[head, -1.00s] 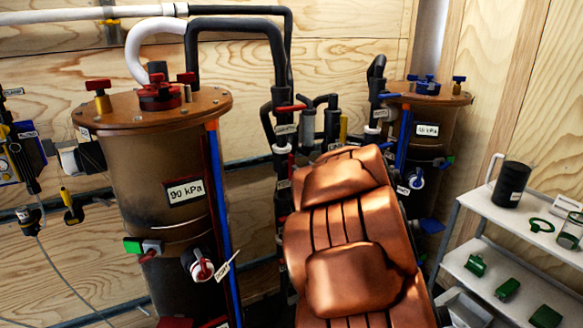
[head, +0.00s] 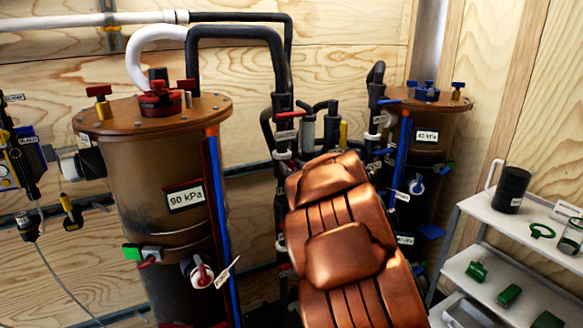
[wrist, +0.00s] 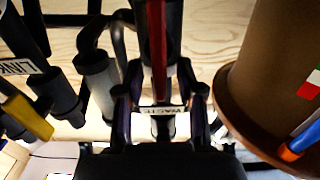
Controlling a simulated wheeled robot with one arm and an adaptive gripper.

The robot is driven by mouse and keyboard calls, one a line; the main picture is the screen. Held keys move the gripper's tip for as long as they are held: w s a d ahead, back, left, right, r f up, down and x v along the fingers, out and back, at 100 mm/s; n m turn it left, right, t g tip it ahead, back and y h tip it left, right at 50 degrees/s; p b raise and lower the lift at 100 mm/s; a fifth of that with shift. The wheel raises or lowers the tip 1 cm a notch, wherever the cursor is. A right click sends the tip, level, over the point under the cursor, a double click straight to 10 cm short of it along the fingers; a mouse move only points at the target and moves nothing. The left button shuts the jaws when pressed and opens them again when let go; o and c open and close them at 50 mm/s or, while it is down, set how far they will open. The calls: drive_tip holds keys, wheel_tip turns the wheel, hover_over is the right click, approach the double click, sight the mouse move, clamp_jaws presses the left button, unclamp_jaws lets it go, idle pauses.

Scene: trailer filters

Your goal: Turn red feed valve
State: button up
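A red lever (wrist: 157,48) hangs along a dark pipe in the wrist view, with a white tag (wrist: 160,109) at its end. I take it for the feed valve, but cannot read its tag fully. My gripper (wrist: 160,112) has its two dark fingers apart, one on each side of the pipe and tag. I cannot tell whether they touch the lever. In the head view a red handle (head: 285,113) shows on the middle pipe above my copper-coloured arm, which hides my gripper.
A large brown tank (head: 150,215) reading 90 kPa, with red fittings on its lid, stands left. A smaller tank (head: 440,118) stands back right. A yellow lever (wrist: 27,118) is beside the pipe in the wrist view. A grey shelf (head: 500,215) with green parts stands right.

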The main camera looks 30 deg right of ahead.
drive_tip(key=shift+c, duration=0.4)
clamp_jaws()
drive_tip(key=shift+r+m+p, duration=0.2)
drive_tip(key=shift+m+p, duration=0.1)
drive_tip(key=shift+p, duration=0.5)
drive_tip(key=m+p, duration=0.2)
drive_tip(key=p, duration=0.1)
drive_tip(key=shift+d+r, duration=0.15)
drive_tip(key=shift+d, duration=0.15)
drive_tip(key=f+m+p, duration=0.1)
drive_tip(key=m+p, duration=0.2)
drive_tip(key=m, duration=0.2)
drive_tip(key=d+f+m+p, duration=0.1)
drive_tip(key=m+p, duration=0.2)
drive_tip(key=m, duration=0.2)
drive_tip(key=d+f+m+p, duration=0.1)
drive_tip(key=m+p, duration=0.3)
drive_tip(key=m, duration=0.1)
drive_tip(key=shift+f, duration=0.15)
drive_tip(key=shift+m, duration=0.3)
